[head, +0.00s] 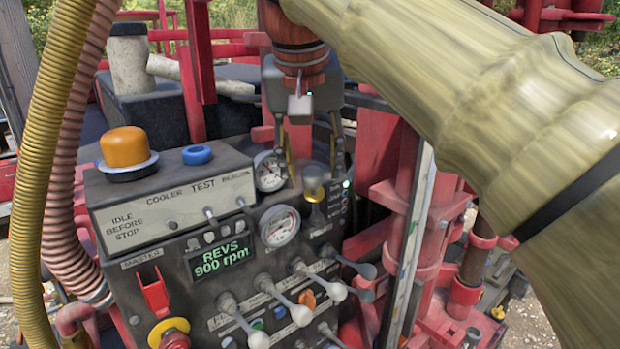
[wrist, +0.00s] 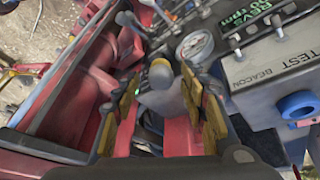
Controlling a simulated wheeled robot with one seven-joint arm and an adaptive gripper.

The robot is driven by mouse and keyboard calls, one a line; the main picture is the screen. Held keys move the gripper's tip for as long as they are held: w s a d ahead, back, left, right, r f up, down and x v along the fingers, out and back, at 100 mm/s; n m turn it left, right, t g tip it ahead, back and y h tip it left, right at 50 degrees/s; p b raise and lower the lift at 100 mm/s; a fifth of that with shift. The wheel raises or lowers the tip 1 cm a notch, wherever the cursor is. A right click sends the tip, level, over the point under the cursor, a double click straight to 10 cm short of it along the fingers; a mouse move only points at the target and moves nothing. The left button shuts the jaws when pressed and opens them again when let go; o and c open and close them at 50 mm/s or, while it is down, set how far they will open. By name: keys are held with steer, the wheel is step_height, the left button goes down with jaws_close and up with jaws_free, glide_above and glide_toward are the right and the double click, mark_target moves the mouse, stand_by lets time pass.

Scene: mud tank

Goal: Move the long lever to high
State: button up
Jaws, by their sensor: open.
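A lever with a rounded yellow knob (head: 313,183) stands at the upper right of the dark control panel (head: 195,262), beside small white lettering too fine to read. I cannot tell for certain that it is the long lever. My gripper (head: 311,168) points down over it with its two fingers apart. In the wrist view, the yellow knob (wrist: 160,73) shows between the open fingertips (wrist: 162,82), with no clear contact. Several levers with pale grey knobs (head: 302,315) stick out lower on the panel. No "high" mark is readable.
A round gauge (head: 280,227) and a green "REVS 900 rpm" display (head: 222,262) sit left of the yellow knob. Red frame posts (head: 400,220) stand close on the right.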

mark_target(312, 171)
steer(key=x, duration=0.3)
steer(key=shift+w+a+r, duration=0.1)
steer(key=shift+w+r, duration=0.05)
steer(key=shift+w, duration=0.1)
steer(key=shift+s+f, duration=0.15)
steer(key=shift+f, duration=0.15)
steer(key=shift+w+f, duration=0.1)
steer(key=shift+w, duration=0.15)
steer(key=shift+s, duration=0.15)
steer(key=shift+c, duration=1.2)
jaws_close()
